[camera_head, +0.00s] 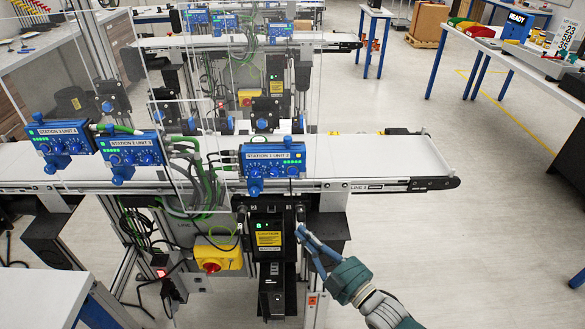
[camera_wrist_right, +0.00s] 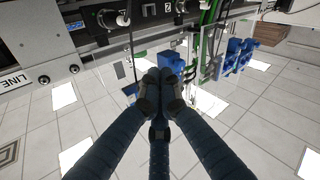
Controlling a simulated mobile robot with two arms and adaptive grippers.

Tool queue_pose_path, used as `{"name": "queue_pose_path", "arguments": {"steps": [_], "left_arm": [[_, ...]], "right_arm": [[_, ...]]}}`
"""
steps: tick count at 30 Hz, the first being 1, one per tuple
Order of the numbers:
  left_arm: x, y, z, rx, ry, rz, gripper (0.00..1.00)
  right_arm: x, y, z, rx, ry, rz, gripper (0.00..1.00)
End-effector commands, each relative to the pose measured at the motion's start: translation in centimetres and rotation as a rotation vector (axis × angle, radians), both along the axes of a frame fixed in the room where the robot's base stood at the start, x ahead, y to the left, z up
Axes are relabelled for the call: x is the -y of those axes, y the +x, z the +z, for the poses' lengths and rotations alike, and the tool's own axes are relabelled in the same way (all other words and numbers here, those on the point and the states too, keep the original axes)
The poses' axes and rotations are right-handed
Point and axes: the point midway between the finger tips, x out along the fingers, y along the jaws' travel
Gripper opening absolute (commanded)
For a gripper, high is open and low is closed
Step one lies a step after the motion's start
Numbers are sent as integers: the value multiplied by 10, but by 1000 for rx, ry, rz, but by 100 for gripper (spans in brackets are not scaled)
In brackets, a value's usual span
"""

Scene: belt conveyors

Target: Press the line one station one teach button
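The blue station 1 unit (camera_head: 273,160) is mounted on the front side of the line 1 conveyor (camera_head: 390,158). It has several dials and small green lights; I cannot tell which control is the teach button. My right gripper (camera_head: 301,231) is below and to the right of this unit, in front of the black box under the belt, and apart from the unit. In the right wrist view its fingertips (camera_wrist_right: 160,88) are drawn together with nothing seen between them. A blue unit (camera_wrist_right: 173,64) shows partly behind them. My left gripper is not in view.
Two similar blue units, one of them the left-hand unit (camera_head: 60,138), sit further left along the belt. A yellow box with a red knob (camera_head: 217,256) and hanging cables are below. Clear upright panels stand around the line.

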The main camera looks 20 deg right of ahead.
Motion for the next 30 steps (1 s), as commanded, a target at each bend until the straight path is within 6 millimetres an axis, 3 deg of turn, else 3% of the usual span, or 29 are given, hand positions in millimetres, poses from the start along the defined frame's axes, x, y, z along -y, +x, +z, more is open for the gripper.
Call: {"name": "queue_pose_path", "arguments": {"steps": [1,3,6,10,15,24,30], "left_arm": [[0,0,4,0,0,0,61],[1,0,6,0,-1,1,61],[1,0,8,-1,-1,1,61],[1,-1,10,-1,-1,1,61],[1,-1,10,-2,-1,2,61],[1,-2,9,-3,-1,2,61],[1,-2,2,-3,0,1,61]], "right_arm": [[-6,-1,26,45,5,19,0],[-12,-3,53,99,12,39,0],[-19,-7,83,158,23,61,0],[-25,-11,107,206,32,81,0],[-27,-13,117,227,36,88,0],[-27,-12,116,226,36,87,0],[-24,0,114,228,35,88,0]]}}
